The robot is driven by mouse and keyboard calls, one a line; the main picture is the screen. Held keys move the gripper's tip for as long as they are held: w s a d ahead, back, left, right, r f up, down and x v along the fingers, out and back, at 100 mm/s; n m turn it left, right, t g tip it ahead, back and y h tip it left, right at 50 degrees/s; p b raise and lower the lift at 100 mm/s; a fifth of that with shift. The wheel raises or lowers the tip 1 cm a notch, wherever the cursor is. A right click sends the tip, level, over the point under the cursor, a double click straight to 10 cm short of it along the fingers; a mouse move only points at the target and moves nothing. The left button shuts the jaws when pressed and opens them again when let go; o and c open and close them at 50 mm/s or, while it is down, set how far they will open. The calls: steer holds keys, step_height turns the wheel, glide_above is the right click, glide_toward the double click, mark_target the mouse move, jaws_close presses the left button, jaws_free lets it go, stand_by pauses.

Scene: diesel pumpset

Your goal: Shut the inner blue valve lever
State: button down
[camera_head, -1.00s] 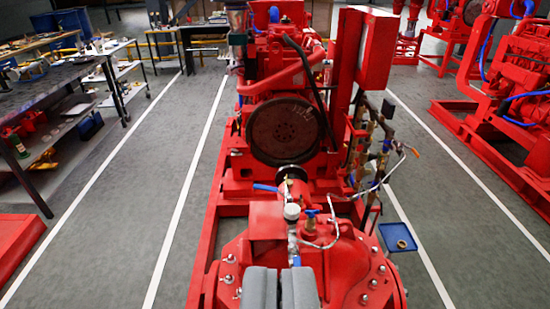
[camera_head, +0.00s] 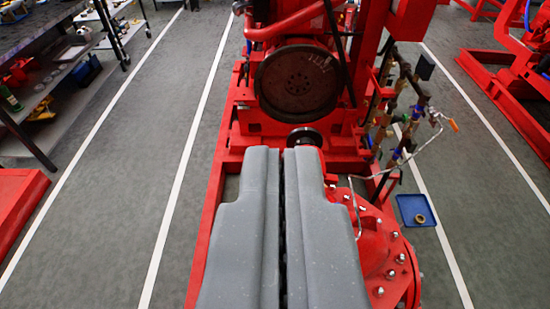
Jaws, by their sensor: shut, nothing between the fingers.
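My gripper (camera_head: 284,155) is shut and empty. Its two grey fingers fill the lower middle of the view, side by side with a thin dark line between them. They hide the gauge, the blue levers and the blue knob on top of the red pump casing (camera_head: 380,245). I cannot see how far the fingertips are from those fittings. To the right, brass pipework (camera_head: 409,98) stands upright beside the engine, with small blue parts (camera_head: 396,153) on it. I cannot tell whether one of these is the inner lever. An orange-tipped handle (camera_head: 453,124) sticks out to the right.
The red engine with its dark flywheel (camera_head: 298,83) stands ahead. A silver hose (camera_head: 352,205) runs beside the right finger. A blue tray (camera_head: 416,210) holding a ring lies on the floor at right. Shelving (camera_head: 62,60) stands at left. The lined grey floor on both sides is mostly clear.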

steer(key=w+a+f+g+p, duration=0.1)
steer(key=w+f+g+p, duration=0.2)
steer(key=w, duration=0.6)
steer(key=w+f+m+g+p, duration=0.1)
steer(key=w+f+p, duration=0.1)
steer(key=w+p, duration=0.55)
steer(key=w+a+f+g+p, duration=0.1)
steer(key=w+f+g+p, duration=0.15)
steer(key=w, duration=0.85)
steer(key=w+f+m+g+p, duration=0.2)
steer(key=w+f+g+p, duration=0.1)
steer(key=w+f+p, duration=0.65)
step_height(320, 180, down, 23)
steer(key=d+g+h+p, duration=0.1)
steer(key=g+p, duration=0.1)
steer(key=shift+s+d+m, duration=0.3)
steer(key=shift+d, duration=0.05)
